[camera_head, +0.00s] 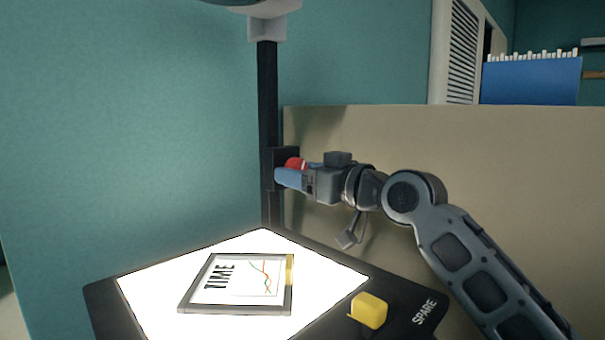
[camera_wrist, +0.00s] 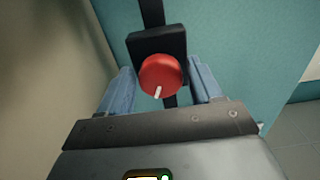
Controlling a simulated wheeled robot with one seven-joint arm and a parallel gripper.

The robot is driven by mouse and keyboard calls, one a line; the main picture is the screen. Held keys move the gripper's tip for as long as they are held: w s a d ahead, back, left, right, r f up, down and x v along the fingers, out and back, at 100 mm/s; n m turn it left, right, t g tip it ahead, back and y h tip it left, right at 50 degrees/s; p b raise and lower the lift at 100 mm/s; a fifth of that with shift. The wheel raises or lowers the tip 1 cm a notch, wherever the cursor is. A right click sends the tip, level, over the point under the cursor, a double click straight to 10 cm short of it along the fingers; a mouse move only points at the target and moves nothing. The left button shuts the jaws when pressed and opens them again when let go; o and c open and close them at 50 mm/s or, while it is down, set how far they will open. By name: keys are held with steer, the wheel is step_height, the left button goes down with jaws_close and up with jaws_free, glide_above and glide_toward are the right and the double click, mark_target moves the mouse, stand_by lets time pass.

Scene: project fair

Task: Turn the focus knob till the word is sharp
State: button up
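The red focus knob (camera_head: 293,163) sits on a black block on the upright black post (camera_head: 267,100). In the wrist view the knob (camera_wrist: 160,74) shows a white pointer mark pointing down and slightly left. My gripper (camera_wrist: 162,68) has its blue fingers on either side of the knob, spread, with a narrow gap visible at the right; contact at the left is hard to tell. A framed slide (camera_head: 238,283) with the word TIME and a graph lies on the lit projector stage (camera_head: 150,284). The projected word is not in view.
A beige panel (camera_head: 480,160) stands behind my arm. A blue box (camera_head: 531,80) is at the back right. The teal wall fills the left.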

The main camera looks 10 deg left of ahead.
steer(key=c, duration=0.8)
steer(key=m+p, duration=0.3)
steer(key=m, duration=0.2)
steer(key=shift+m, duration=0.3)
steer(key=o, duration=1)
steer(key=b+v, duration=0.1)
steer(key=v, duration=0.7)
